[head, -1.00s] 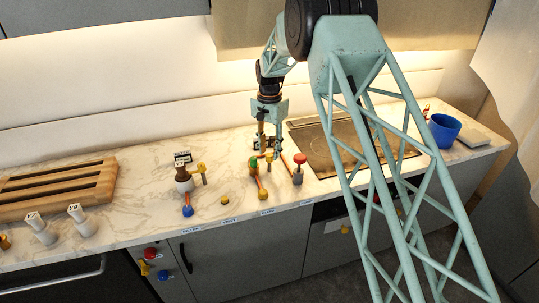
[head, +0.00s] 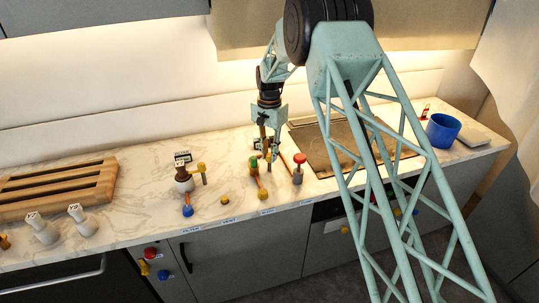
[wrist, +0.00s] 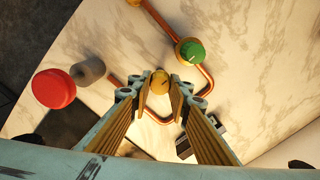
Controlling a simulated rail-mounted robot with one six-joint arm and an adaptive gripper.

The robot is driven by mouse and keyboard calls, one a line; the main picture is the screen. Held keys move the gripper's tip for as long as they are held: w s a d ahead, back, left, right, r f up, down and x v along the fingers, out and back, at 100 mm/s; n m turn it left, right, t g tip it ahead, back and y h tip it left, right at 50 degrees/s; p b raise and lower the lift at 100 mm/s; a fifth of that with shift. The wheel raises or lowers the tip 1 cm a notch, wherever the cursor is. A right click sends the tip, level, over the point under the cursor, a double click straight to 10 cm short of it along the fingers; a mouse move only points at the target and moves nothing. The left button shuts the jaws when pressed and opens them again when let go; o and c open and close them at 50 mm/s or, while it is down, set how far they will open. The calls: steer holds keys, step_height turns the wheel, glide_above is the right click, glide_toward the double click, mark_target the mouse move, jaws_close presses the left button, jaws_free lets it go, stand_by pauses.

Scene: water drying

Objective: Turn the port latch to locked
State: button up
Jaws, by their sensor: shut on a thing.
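My gripper (wrist: 160,92) points down over the counter, its two fingers closed around a small yellow knob (wrist: 160,78) on the copper pipework. The knob sits between the fingertips, and a dark mark shows on its face. In the head view my gripper (head: 269,160) stands between a green knob (head: 254,162) and a red knob (head: 299,159), and it largely hides the yellow knob. The yellow knob seems to be the port latch, but no readable label confirms this.
The red knob (wrist: 53,88) and green knob (wrist: 191,51) stand close on either side. Copper pipe (wrist: 205,85) runs around my fingers.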

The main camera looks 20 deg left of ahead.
steer(key=shift+n, duration=0.3)
steer(key=n, duration=0.3)
steer(key=shift+n+b, duration=0.4)
steer(key=n, duration=0.9)
steer(key=shift+b, duration=0.4)
steer(key=shift+n, duration=2.2)
steer(key=o, duration=0.9)
steer(key=shift+c, duration=0.2)
